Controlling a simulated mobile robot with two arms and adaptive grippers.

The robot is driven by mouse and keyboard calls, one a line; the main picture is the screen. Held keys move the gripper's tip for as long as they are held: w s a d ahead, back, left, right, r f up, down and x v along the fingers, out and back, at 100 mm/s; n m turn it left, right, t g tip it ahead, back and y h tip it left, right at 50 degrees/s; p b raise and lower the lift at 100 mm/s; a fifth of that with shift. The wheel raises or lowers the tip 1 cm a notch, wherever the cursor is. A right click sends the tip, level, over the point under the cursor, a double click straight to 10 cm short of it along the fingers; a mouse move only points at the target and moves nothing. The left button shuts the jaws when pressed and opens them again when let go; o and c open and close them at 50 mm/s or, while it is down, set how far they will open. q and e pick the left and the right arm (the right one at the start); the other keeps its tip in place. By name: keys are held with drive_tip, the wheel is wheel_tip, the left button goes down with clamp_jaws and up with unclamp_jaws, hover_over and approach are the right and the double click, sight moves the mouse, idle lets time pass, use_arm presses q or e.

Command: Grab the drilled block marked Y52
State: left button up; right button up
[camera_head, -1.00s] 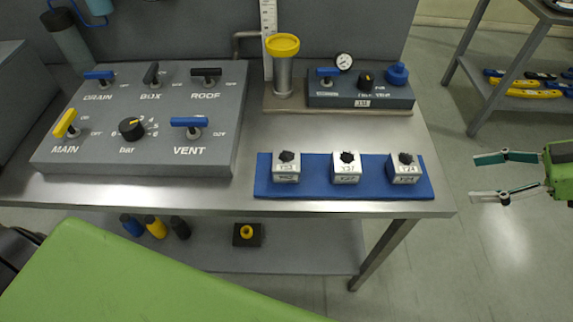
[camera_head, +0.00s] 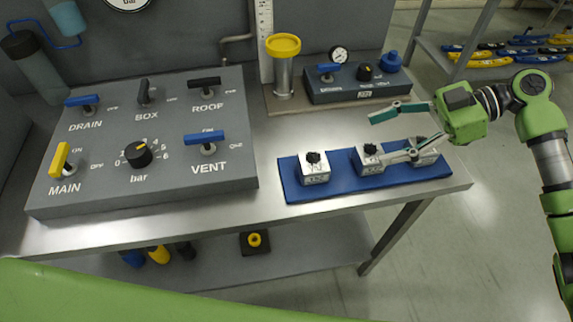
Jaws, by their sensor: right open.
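Three white drilled blocks with dark knobs stand in a row on a blue mat (camera_head: 345,187): left block (camera_head: 315,176), middle block (camera_head: 364,167) and right block (camera_head: 429,158). Their marks are small and blurred; the left one appears to begin with Y5, but I cannot read its last digit surely. My right gripper (camera_head: 378,138) comes in from the right, open and empty, fingers pointing left. Its lower finger crosses in front of the right block and partly the middle one. My left gripper is not in view.
A grey valve panel (camera_head: 110,182) fills the left of the metal table. Behind the mat are a yellow-topped cylinder (camera_head: 283,70) and a small control box (camera_head: 350,90) with a gauge. Bare tabletop lies between the panel and the mat. A shelf rack (camera_head: 470,45) stands at the back right.

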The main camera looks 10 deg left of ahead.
drive_tip(key=x, duration=0.2)
drive_tip(key=shift+s+a+r+p, duration=0.1)
drive_tip(key=shift+a+r+p, duration=0.05)
drive_tip(key=shift+a+p, duration=0.25)
drive_tip(key=p, duration=0.2)
approach(314, 161)
drive_tip(key=shift+x, duration=1.15)
drive_tip(key=shift+w+a, duration=0.3)
drive_tip(key=shift+a, duration=0.05)
drive_tip(key=shift+a+f, duration=0.25)
drive_tip(key=shift+f, duration=0.05)
drive_tip(key=p+x, duration=0.1)
drive_tip(key=x, duration=0.1)
drive_tip(key=p+x, duration=0.1)
drive_tip(key=x, duration=0.1)
drive_tip(key=shift+s, duration=0.45)
drive_tip(key=shift+a+f, duration=0.3)
drive_tip(key=shift+a, duration=0.05)
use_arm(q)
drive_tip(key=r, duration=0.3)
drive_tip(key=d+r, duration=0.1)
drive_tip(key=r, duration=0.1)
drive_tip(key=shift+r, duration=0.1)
use_arm(e)
drive_tip(key=c, duration=1.7)
